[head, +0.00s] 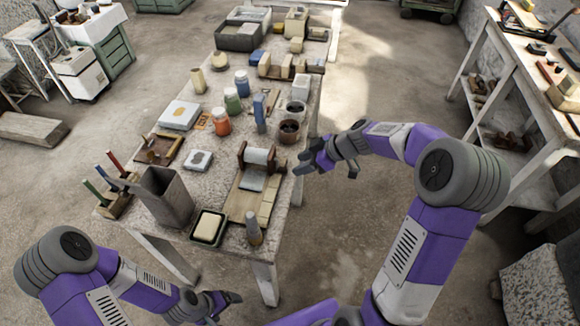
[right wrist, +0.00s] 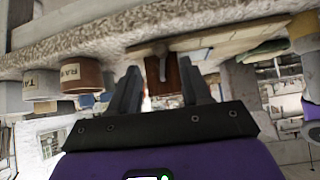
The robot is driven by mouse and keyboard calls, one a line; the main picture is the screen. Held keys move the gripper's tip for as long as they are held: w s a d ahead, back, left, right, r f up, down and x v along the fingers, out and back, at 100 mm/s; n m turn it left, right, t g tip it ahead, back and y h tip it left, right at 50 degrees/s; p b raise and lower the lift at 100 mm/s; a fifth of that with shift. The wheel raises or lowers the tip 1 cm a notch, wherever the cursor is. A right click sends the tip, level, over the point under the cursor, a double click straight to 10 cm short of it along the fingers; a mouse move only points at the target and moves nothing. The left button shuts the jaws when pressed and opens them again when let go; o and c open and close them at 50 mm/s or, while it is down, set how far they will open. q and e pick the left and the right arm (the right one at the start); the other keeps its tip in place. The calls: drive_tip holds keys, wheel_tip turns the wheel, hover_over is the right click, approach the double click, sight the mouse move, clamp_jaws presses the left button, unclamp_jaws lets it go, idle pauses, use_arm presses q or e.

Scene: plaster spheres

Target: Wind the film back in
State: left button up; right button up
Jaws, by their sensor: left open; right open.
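The film roll (head: 259,155) is a pale cylinder held in a brown wooden stand (head: 241,154). A pale grey sheet of film (head: 252,181) hangs out from its front over a wooden board (head: 238,206). My right gripper (head: 307,161) is open and empty, just right of the stand, by the table's right edge. I see no contact. My left gripper (head: 229,299) is open and empty, low in front of the table.
Two labelled pots (head: 289,131) stand behind the stand, near the right edge. The floor right of the table is clear.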

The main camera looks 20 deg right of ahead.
sight(291, 176)
drive_tip(key=x, duration=0.5)
drive_tip(key=shift+w+a+f+b, duration=0.1)
drive_tip(key=shift+f+b, duration=0.15)
drive_tip(key=shift+b, duration=0.15)
clamp_jaws()
